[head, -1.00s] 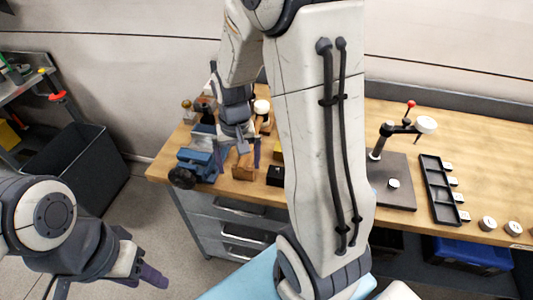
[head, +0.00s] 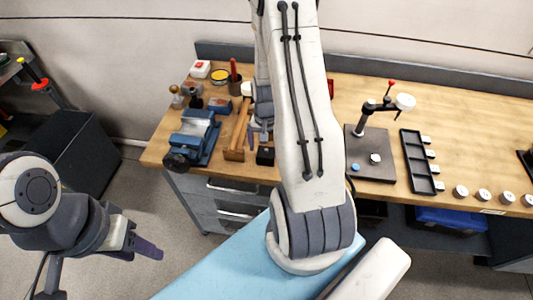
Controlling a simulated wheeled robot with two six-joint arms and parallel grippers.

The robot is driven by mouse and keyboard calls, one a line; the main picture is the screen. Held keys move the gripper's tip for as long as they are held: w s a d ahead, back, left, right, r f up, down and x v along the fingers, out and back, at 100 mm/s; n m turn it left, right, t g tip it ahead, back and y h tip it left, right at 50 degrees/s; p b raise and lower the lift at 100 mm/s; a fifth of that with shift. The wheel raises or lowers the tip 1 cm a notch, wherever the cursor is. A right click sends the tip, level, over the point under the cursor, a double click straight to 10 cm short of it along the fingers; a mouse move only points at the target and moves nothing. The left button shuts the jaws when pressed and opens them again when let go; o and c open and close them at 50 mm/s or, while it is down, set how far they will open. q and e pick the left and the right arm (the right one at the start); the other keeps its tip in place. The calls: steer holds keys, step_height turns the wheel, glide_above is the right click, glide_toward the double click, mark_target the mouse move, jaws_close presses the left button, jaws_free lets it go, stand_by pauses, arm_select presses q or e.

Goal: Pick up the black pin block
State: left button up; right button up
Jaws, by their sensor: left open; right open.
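My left gripper (head: 150,249) is open and empty over the floor at the lower left, away from the bench.
A test stand on a dark plate (head: 371,170) and a black tray (head: 418,163) with several white pieces lie to the right. My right arm hides the bench middle.

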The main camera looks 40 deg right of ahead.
mark_target(266, 149)
steer(key=shift+f+p, duration=0.4)
steer(key=shift+f, duration=1.2)
jaws_close()
steer(key=shift+r, duration=0.1)
